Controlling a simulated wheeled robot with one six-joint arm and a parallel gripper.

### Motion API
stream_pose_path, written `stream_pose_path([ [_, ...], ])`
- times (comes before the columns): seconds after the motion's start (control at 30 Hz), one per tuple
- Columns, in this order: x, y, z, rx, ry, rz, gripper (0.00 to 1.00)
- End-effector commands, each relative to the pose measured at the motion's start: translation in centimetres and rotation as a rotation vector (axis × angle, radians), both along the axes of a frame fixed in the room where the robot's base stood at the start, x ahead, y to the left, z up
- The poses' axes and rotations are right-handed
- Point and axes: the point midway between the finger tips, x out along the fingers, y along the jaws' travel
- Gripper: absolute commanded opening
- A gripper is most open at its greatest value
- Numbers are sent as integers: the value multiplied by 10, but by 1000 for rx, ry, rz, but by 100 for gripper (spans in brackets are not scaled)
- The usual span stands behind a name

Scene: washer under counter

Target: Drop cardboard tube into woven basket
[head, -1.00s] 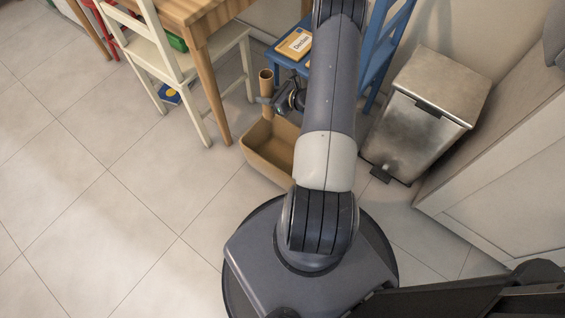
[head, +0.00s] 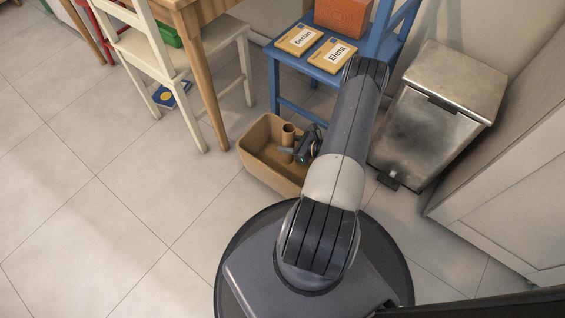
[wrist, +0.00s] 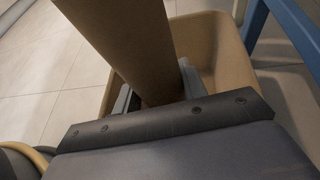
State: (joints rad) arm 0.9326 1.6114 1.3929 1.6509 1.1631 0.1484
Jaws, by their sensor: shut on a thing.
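The cardboard tube (head: 288,134) is a brown cylinder, upright, held by my gripper (head: 290,150). My gripper is shut on it, with one finger showing on each side of the tube in the wrist view (wrist: 158,90). The basket (head: 258,165) is a tan open box on the floor, and its weave does not show. In the head view the tube and gripper overlap the basket's opening. In the wrist view the basket's wall (wrist: 222,55) rises behind the tube. The tube's lower end is hidden, so I cannot tell whether it touches the basket's bottom.
A blue chair (head: 330,62) with two labelled books and an orange box (head: 343,16) stands behind the basket. A metal pedal bin (head: 432,120) stands to the right. A cream chair (head: 150,50) and wooden table are at left.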

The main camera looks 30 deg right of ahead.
Motion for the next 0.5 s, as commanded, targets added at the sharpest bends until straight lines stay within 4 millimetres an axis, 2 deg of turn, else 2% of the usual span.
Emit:
stream_pose_path([
  [0.03,0,0,-11,-1,0,0,19],
  [0.2,0,0,-24,0,0,0,19],
  [0.5,0,0,-25,0,0,0,19],
])
